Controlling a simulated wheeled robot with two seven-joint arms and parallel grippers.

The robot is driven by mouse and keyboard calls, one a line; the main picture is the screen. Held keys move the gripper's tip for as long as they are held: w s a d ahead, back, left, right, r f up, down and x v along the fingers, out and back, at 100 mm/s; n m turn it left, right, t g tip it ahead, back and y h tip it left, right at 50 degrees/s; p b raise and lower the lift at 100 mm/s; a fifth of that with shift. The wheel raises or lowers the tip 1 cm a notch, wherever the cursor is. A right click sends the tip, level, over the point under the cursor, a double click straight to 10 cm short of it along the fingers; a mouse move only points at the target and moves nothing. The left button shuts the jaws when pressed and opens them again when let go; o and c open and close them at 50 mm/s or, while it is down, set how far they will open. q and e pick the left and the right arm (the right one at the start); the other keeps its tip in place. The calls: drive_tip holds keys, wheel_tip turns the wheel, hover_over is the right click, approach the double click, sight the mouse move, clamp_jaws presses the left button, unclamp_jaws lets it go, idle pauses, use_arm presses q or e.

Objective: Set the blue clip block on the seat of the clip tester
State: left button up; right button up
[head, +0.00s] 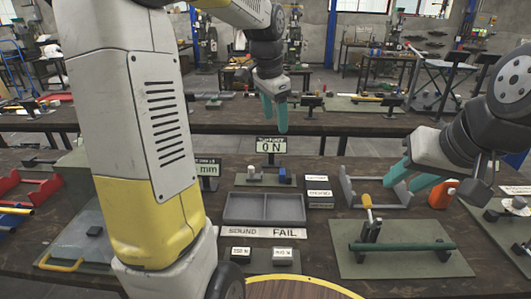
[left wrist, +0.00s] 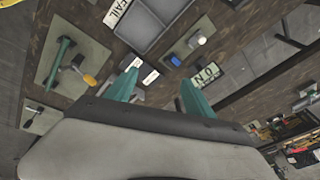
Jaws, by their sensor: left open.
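The blue clip block (head: 284,176) is small and sits at the right side of a flat grey-green plate (head: 265,184). It also shows in the left wrist view (left wrist: 175,60). A short pale post (head: 251,173) stands on the same plate, left of the block. A display reading 0 N (head: 269,146) stands just behind; this group looks like the clip tester, but its seat is too small to make out. My left gripper (head: 274,115) is open and empty, its teal fingers pointing down above and behind the block. My right gripper (head: 408,181) appears open and empty, to the right.
A grey two-part tray (head: 265,223) with SOUND and FAIL labels lies in front of the plate. Dark labelled blocks (head: 319,193) stand to its right. A green mat (head: 360,262) holds a lever tool with a green bar. A grey bracket (head: 347,187) stands near my right gripper.

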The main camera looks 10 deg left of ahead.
use_arm(q)
drive_tip(key=s+n+t+h, duration=0.1)
drive_tip(key=s+n+t, duration=0.2)
drive_tip(key=s+n, duration=0.6)
drive_tip(key=s, duration=1.3)
drive_tip(key=shift+s+t, duration=0.3)
